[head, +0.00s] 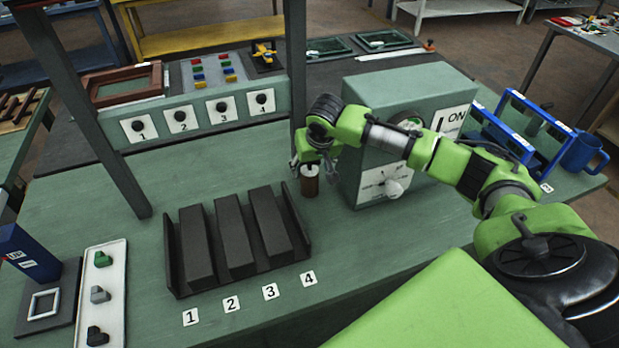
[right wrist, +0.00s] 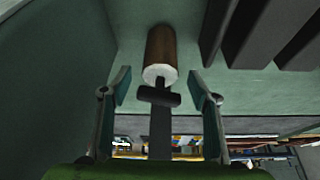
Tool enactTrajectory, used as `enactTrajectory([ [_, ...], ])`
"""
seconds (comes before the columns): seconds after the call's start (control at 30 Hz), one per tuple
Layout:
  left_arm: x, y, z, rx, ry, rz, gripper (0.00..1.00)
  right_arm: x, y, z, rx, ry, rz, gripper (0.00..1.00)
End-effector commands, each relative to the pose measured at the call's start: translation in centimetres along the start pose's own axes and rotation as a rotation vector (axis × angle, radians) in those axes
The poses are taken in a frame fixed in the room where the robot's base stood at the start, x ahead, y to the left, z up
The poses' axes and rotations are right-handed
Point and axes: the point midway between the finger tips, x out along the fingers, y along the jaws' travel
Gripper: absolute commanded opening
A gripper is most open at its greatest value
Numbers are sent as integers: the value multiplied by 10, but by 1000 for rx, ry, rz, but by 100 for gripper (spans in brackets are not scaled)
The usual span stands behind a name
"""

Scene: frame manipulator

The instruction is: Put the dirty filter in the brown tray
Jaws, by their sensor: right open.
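A brown cylindrical filter (head: 309,183) with a pale end stands on the green bench, between the black slotted rack and the grey-green machine. It also shows in the right wrist view (right wrist: 161,48), its white end facing the camera. My right gripper (head: 312,163) is just above the filter. In the right wrist view its two open fingers (right wrist: 160,88) lie on either side of the filter's near end, with gaps on both sides. A brown-framed tray (head: 128,97) is at the back left. My left gripper is out of view.
The black rack (head: 308,228) has slots labelled 1 to 4. The machine (head: 350,172) with a dial stands close right of the gripper. A dark post (head: 295,70) rises behind it. A panel with numbered knobs (head: 190,125) runs before the tray.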

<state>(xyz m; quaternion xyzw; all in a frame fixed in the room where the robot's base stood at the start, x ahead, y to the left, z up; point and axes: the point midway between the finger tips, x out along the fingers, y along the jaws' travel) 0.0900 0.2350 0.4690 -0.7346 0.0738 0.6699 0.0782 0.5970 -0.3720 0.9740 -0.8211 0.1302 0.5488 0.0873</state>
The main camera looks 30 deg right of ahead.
Motion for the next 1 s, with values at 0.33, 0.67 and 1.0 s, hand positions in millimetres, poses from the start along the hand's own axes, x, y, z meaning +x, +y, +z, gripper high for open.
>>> enactTrajectory([
  [0.33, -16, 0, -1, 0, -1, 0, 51, 39, -1, -2, -1, -1, 1, 55],
  [0.67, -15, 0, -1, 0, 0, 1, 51, 42, -1, -1, -1, 0, 1, 37],
  [1.0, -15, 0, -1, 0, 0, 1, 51, 41, -1, -2, -1, 0, 1, 12],
])
